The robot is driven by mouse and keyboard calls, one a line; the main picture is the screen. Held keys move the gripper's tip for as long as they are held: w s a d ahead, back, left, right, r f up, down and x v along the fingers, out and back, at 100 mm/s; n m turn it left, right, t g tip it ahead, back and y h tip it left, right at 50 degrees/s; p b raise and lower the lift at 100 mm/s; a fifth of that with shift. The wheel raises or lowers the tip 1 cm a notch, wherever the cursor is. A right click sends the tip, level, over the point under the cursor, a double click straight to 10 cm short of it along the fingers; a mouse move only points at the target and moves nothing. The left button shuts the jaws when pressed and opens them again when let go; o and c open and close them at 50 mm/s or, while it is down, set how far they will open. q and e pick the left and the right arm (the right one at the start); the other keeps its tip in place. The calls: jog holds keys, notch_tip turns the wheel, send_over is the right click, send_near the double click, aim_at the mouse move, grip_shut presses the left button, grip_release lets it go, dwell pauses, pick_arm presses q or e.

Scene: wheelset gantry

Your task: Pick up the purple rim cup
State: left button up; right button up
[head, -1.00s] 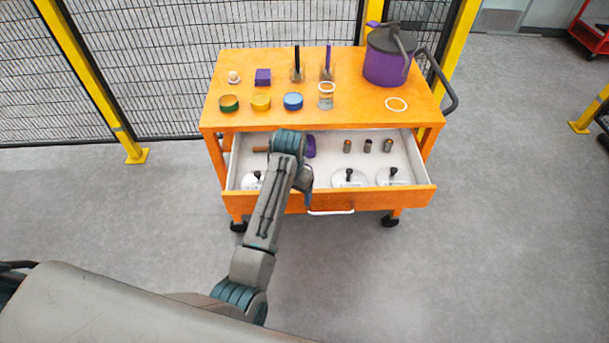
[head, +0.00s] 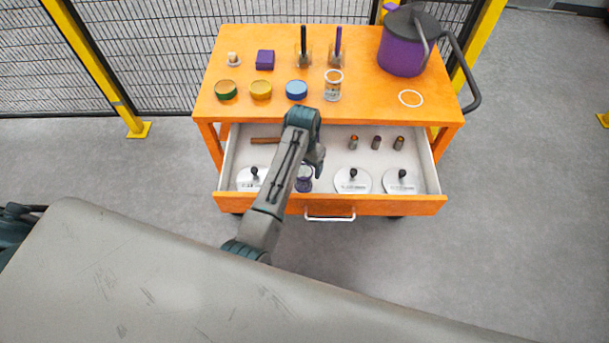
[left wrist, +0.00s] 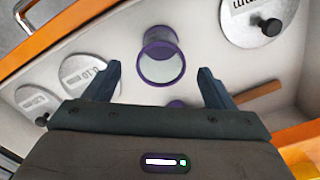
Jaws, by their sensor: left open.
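The purple rim cup (left wrist: 161,57) is in the open drawer, pale inside with a purple rim, and sits ahead of my left gripper in the left wrist view. In the head view the cup (head: 304,184) is partly hidden by my arm, near the drawer's front. My left gripper (left wrist: 159,84) is open with nothing between its fingers. The cup appears beyond the fingertips, roughly in line with the gap. In the head view the left gripper (head: 317,167) is over the drawer and its fingers are hard to make out. My right gripper is not in view.
The drawer (head: 430,184) also holds several round plates with black knobs (head: 352,180), small cylinders (head: 376,142) and a brown bar (head: 265,140). Another purple item (left wrist: 177,103) is mostly hidden by my gripper. The orange cart top (head: 350,112) holds a purple pot (head: 402,52) and jars.

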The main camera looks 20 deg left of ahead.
aim_at(304, 176)
pick_arm(q)
notch_tip(304, 176, down, 2)
jog(key=shift+f, duration=0.1)
notch_tip(304, 176, down, 4)
jog(key=shift+w+a+f+p, duration=0.1)
jog(key=shift+w+p, duration=0.05)
jog(key=shift+p, duration=0.75)
jog(key=shift+f, duration=0.4)
jog(key=c, duration=1.1)
